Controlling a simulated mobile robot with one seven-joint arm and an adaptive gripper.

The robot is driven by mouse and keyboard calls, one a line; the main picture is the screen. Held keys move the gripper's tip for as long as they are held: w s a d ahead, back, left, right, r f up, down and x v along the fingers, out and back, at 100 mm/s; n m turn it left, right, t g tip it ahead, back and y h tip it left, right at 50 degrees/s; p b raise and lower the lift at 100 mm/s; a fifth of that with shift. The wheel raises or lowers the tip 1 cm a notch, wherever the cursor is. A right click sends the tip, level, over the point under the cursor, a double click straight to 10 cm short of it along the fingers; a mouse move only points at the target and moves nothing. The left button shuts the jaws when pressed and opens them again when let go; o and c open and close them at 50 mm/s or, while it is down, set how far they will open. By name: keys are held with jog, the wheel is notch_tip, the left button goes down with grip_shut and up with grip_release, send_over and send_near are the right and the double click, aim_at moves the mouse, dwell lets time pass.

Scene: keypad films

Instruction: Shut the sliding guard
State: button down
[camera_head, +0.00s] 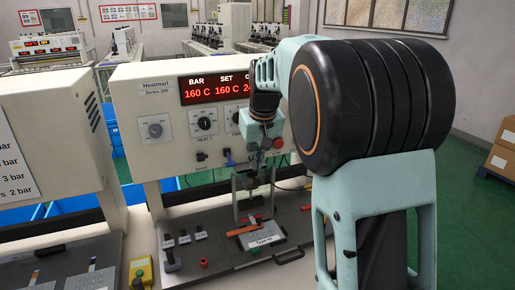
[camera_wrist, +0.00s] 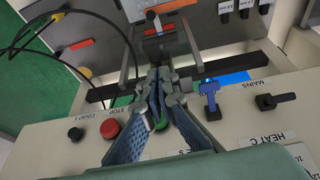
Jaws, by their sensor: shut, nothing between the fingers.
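A grey metal frame (camera_head: 236,205) that looks like the sliding guard stands upright at the back of the machine's base plate, below the front panel. Its side posts and crossbar also show in the wrist view (camera_wrist: 127,68). My gripper (camera_head: 256,184) hangs in front of the panel, close to the frame's upper part. In the wrist view my gripper (camera_wrist: 157,76) has its fingers together and empty, near the frame's opening. I cannot tell whether they touch the frame. My arm and fingers hide part of the guard.
The front panel (camera_head: 160,104) carries dials, a red display (camera_head: 216,89) and a red stop button (camera_wrist: 110,128). A green button (camera_wrist: 160,124) lies behind my fingers. A blue-handled switch (camera_wrist: 210,97) and a black switch (camera_wrist: 275,100) stick out beside the gripper. Black cables (camera_wrist: 75,12) run at the left.

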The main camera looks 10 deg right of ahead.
aim_at(257, 180)
jog(key=x, duration=0.5)
jog(key=shift+s+d+f, duration=0.1)
jog(key=shift+s+d, duration=0.2)
jog(key=shift+d, duration=0.05)
jog(key=shift+f, duration=0.1)
